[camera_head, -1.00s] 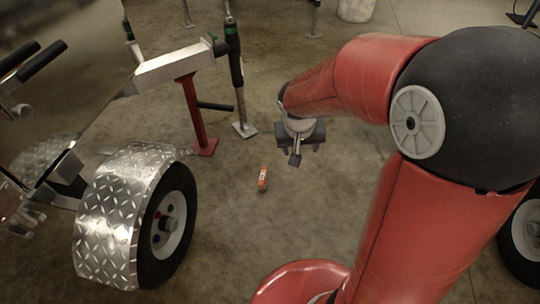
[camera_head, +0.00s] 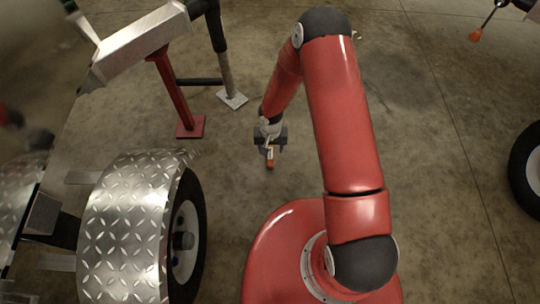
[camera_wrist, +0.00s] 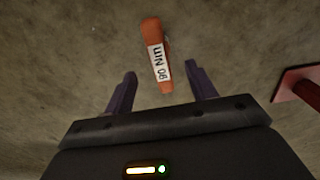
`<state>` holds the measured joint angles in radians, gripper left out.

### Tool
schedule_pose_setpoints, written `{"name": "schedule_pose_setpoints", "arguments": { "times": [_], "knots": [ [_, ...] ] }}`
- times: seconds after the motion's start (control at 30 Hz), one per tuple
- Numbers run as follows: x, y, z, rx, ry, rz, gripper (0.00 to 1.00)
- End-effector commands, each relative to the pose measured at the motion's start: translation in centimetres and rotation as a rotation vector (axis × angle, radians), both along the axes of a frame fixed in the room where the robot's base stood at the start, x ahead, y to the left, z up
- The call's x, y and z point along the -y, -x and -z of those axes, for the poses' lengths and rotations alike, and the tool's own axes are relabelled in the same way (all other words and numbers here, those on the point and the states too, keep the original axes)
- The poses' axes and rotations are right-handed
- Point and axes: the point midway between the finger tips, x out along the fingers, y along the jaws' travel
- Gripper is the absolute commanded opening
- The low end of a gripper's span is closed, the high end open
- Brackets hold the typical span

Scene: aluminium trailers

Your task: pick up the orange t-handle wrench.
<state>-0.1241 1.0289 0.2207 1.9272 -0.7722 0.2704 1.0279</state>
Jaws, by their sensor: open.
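The orange t-handle wrench (camera_head: 270,163) is on the concrete floor. In the wrist view it shows as an orange body (camera_wrist: 150,29) with a white label reading "90 Nm"; no crossbar can be made out. My gripper (camera_head: 270,148) is over its far part and hides that part in the head view. In the wrist view my gripper (camera_wrist: 160,72) is open, with one dark finger on each side of the wrench's near end. Clear gaps show on both sides. Its height above the wrench is hard to tell.
A trailer wheel under a diamond-plate fender (camera_head: 125,225) stands at the left. A red support post with a foot plate (camera_head: 190,127) and a grey-footed post (camera_head: 232,99) stand behind. An orange-tipped rod (camera_head: 476,34) shows at top right, a tyre (camera_head: 524,170) below it. The floor around the wrench is clear.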

Motion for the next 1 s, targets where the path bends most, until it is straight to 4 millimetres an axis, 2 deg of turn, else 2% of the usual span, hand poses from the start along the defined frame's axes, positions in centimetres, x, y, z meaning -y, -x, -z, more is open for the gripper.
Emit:
{"name": "schedule_pose_setpoints", "arguments": {
  "times": [0.3,0.4,0.7,1.0],
  "knots": [
    [-0.2,0.8,4.6,-0.002,0.001,-0.002,0.56],
    [-0.2,0.7,5.5,-0.001,0.001,-0.001,0.56],
    [-0.2,0.7,5.8,0.000,0.001,-0.001,0.55],
    [-0.2,0.7,5.8,0.000,0.001,-0.001,0.16]
  ]
}}
